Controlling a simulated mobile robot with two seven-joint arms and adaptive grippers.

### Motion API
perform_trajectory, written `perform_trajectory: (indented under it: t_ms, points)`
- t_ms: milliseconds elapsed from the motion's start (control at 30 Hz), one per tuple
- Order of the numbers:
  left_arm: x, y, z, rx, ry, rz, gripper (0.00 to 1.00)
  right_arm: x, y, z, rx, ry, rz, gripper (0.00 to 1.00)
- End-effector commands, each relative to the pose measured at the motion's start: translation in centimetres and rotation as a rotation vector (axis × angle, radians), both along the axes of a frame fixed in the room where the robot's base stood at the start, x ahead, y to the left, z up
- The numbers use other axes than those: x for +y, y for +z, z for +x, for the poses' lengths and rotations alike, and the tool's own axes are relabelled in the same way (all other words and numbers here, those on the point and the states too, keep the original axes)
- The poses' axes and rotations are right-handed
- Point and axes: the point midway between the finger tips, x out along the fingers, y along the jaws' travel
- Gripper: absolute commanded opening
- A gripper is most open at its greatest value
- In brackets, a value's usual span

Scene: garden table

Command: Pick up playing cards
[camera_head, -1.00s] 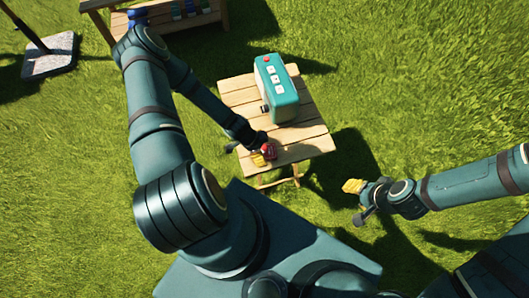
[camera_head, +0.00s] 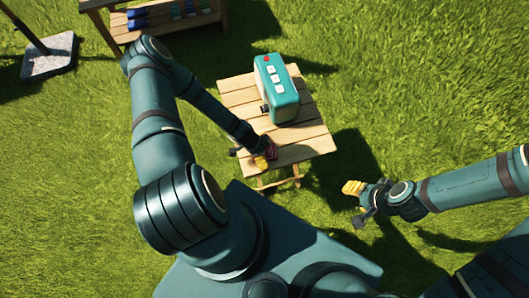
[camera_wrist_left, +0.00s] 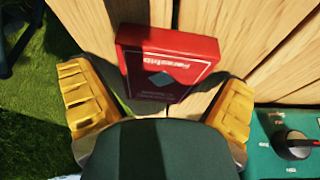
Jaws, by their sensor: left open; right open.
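The playing cards are a red box (camera_wrist_left: 165,65) with white lettering, on the wooden table in the left wrist view. It shows small and dark in the head view (camera_head: 271,152), near the table's front edge. My left gripper (camera_wrist_left: 157,88) is open, its yellow fingers on either side of the box, with a visible gap at each side. In the head view my left gripper (camera_head: 260,161) is partly hidden by its own arm. My right gripper (camera_head: 354,188) is open and empty over the grass, right of the table.
A teal appliance (camera_head: 277,90) with white buttons and a red knob stands on the slatted wooden table (camera_head: 312,138). A teal thing with a black dial (camera_wrist_left: 292,140) is close at the right in the left wrist view. A wooden shelf (camera_head: 165,28) stands at the back left.

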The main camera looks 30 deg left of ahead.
Motion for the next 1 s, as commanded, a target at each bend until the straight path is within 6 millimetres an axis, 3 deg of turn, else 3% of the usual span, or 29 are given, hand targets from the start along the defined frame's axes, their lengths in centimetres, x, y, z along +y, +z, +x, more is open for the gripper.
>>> perform_trajectory:
  t_ms: [367,567,1000]
  points:
    - [0.0,-0.1,0.01,-0.001,0.0,-0.001,1.0,0.0,-0.16,0.0,0.0,0.0,0.0,0.47]
    - [0.0,-0.1,0.02,-0.001,0.0,-0.001,0.33,0.0,-0.16,0.0,0.0,0.0,0.0,0.47]
    - [-0.01,0.06,0.01,0.0,0.002,-0.001,0.3,0.0,0.05,0.01,0.0,0.0,0.0,0.47]
